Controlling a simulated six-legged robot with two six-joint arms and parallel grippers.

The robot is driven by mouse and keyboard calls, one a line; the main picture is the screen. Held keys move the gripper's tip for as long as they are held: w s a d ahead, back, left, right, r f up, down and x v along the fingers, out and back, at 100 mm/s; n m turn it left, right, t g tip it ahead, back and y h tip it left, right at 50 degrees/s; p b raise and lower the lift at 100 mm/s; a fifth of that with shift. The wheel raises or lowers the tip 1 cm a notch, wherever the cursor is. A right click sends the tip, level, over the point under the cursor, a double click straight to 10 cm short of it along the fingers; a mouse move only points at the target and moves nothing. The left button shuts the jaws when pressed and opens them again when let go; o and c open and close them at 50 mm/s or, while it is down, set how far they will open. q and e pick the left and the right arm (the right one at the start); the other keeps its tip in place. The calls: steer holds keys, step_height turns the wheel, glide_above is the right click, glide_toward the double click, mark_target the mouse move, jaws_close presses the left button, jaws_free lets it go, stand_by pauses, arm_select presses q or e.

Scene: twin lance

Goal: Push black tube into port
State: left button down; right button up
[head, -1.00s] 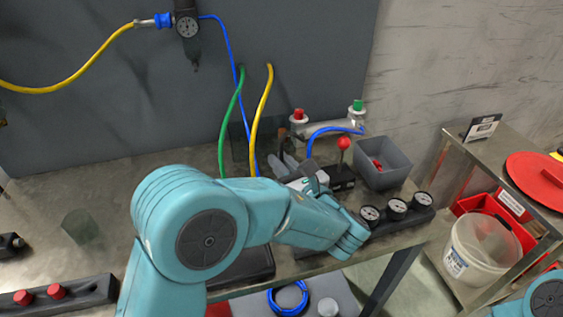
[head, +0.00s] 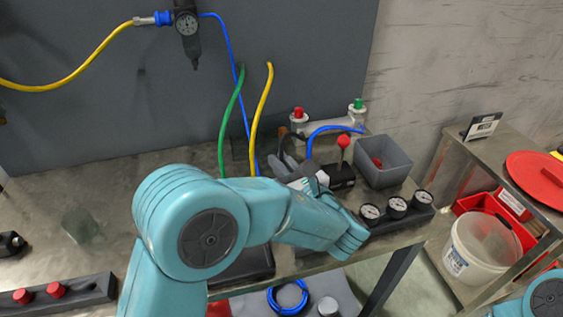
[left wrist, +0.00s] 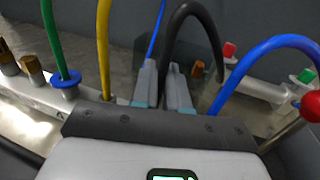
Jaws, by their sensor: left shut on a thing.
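The black tube (left wrist: 194,10) shows in the left wrist view as an arch. One leg runs down between the fingers of my left gripper (left wrist: 161,72), and the other drops to the right of them. My left gripper is shut on the tube; it also shows in the head view (head: 283,159), pointing toward the back panel. The port that the tube belongs in cannot be made out; the dark block in front hides the lower ends. My right gripper is outside the views.
A green tube (left wrist: 50,35), a yellow tube (left wrist: 104,45) and a blue tube (left wrist: 262,49) stand close around the gripper. A red-knobbed lever (head: 343,142), a grey bin (head: 383,165) and several gauges (head: 397,206) lie to the right. The bench's left part is clearer.

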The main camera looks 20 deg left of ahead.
arm_select(q)
steer(key=shift+f+b, duration=0.4)
steer(key=shift+f, duration=0.35)
steer(key=c, duration=1.1)
jaws_free()
